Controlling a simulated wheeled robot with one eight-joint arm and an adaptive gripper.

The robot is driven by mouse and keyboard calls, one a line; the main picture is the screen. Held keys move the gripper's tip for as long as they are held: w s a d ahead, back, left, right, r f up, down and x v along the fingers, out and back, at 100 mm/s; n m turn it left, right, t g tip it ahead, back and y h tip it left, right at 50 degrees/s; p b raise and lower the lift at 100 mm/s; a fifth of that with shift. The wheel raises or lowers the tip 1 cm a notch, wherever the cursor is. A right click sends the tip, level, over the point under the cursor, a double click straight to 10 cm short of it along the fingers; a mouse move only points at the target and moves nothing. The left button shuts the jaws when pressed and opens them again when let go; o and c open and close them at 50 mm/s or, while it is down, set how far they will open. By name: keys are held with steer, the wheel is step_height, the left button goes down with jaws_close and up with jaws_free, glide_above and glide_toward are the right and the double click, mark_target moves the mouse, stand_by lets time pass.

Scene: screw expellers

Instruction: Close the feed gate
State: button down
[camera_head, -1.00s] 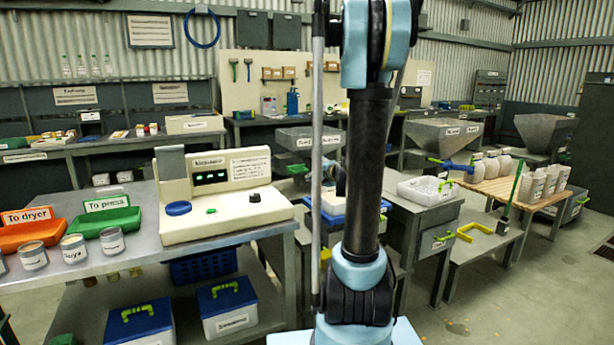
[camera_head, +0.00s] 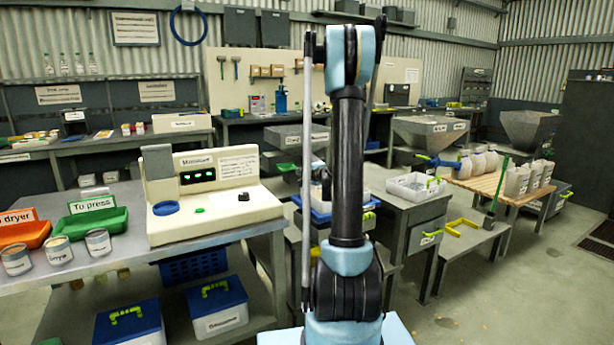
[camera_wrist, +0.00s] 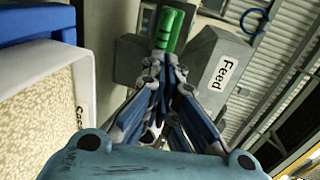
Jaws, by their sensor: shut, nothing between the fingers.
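The feed gate shows in the wrist view as a green handle (camera_wrist: 170,30) beside a grey housing (camera_wrist: 222,75) with a white "Feed" label. My gripper (camera_wrist: 166,68), with blue and grey fingers, is shut and empty. Its tips point at the green handle and overlap its lower end in the picture; I cannot tell whether they touch. In the head view a small green piece (camera_head: 286,167) shows under the grey hopper (camera_head: 296,137) behind my arm, and may be this handle. My gripper is mostly hidden there behind my arm.
In the head view a bench with a cream console (camera_head: 208,195) is at left, a white basket (camera_head: 415,187) on a grey cabinet at right. Open floor lies at the front right.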

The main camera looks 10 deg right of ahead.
glide_toward(289, 166)
steer(key=w+f, duration=0.2)
steer(key=shift+a, duration=0.4)
steer(key=shift+w+r, duration=0.1)
steer(key=shift+r+x, duration=0.25)
steer(key=shift+x, duration=0.9)
steer(key=shift+r+x, duration=0.2)
steer(key=shift+x, duration=1)
steer(key=shift+w+a+r, duration=0.1)
steer(key=shift+w, duration=0.05)
